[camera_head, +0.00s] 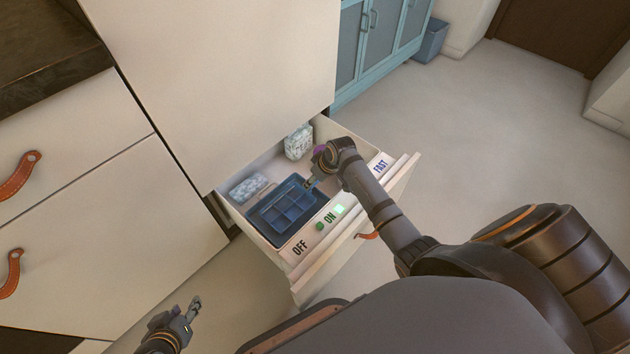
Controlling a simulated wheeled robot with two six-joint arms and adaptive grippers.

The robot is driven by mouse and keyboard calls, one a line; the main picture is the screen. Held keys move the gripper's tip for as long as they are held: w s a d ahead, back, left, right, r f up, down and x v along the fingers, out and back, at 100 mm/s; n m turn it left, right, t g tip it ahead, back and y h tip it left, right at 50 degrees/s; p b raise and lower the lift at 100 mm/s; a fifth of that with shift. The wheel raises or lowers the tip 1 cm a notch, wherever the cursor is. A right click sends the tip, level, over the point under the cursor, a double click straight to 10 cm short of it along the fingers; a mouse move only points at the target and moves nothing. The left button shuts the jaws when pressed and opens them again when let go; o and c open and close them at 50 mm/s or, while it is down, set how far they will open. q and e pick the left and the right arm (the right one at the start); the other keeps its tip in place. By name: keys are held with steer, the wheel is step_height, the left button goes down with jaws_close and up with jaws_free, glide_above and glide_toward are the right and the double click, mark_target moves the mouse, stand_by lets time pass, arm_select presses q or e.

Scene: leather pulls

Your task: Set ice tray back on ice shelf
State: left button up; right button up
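The blue ice tray (287,208), divided into compartments, is in the open drawer. It sits in or on a darker blue tray-like holder (266,232), which may be the ice shelf; I cannot tell if it is fully seated. My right gripper (309,184) points down at the tray's far right corner. Its fingertips are small and partly hidden by the wrist, so I cannot tell whether they grip the rim. My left gripper (191,307) is low at the bottom left, outside the drawer, with its fingers apart and empty.
A pale packet (248,187) and a white-green package (298,142) lie in the drawer. Cabinets with orange leather pulls (18,176) stand left. Open floor lies right.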

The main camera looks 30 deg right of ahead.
arm_select(q)
steer(key=shift+w+r, duration=0.1)
arm_select(e)
steer(key=shift+f, duration=0.1)
steer(key=o, duration=1.6)
steer(key=shift+r, duration=0.2)
arm_select(q)
steer(key=s+a+r+g+p, duration=0.1)
steer(key=s+r+g+p, duration=0.1)
steer(key=s+g+p, duration=0.2)
steer(key=shift+s+a+r+g+y+p, duration=0.25)
steer(key=shift+s+g+y+p, duration=0.15)
steer(key=shift+s+p, duration=0.4)
arm_select(e)
steer(key=v, duration=1.1)
steer(key=shift+s+d+r, duration=0.1)
steer(key=shift+s+r, duration=0.2)
